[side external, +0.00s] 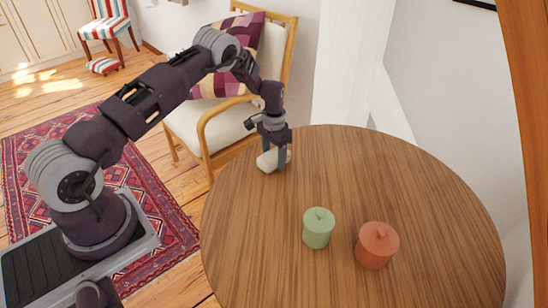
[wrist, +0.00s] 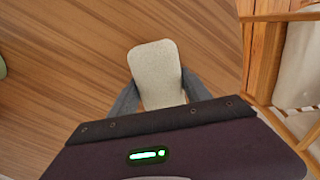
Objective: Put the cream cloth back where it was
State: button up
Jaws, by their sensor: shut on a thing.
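The cream cloth (side external: 268,162) is a small pale folded piece at the far left edge of the round table (side external: 440,215). My gripper (side external: 281,160) points down over it, with its fingers shut on the cloth. In the wrist view, the cloth (wrist: 155,72) sits between the two grey fingers of my gripper (wrist: 153,95) and sticks out beyond them. The cloth is at or just above the tabletop; I cannot tell whether it touches the wood.
A green lidded pot (side external: 318,230) and an orange-red lidded pot (side external: 377,247) stand on the near half of the table. A wooden armchair (side external: 205,125) with a patterned cushion (side external: 245,45) stands behind the table's left edge. The table's right side is clear.

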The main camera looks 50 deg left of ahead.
jog(key=shift+f, duration=0.15)
jog(key=o, duration=1.5)
jog(key=shift+c, duration=0.2)
notch_tip(320, 180, up, 12)
jog(key=r, duration=0.1)
notch_tip(320, 180, up, 14)
jog(key=t, duration=0.2)
send_over(274, 154)
jog(key=s+d, duration=0.4)
jog(key=d, duration=0.1)
jog(key=s+d+r+t, duration=0.1)
jog(key=s+d+r, duration=0.5)
jog(key=s+r, duration=0.4)
jog(key=s+d+t, duration=0.1)
jog(key=s+d, duration=0.1)
jog(key=s, duration=0.8)
jog(key=s+d+t, duration=0.1)
jog(key=s+d, duration=0.1)
jog(key=s, duration=0.9)
jog(key=shift+s+d+r+t, duration=0.25)
jog(key=shift+d+r+t, duration=0.1)
jog(key=shift+r, duration=0.1)
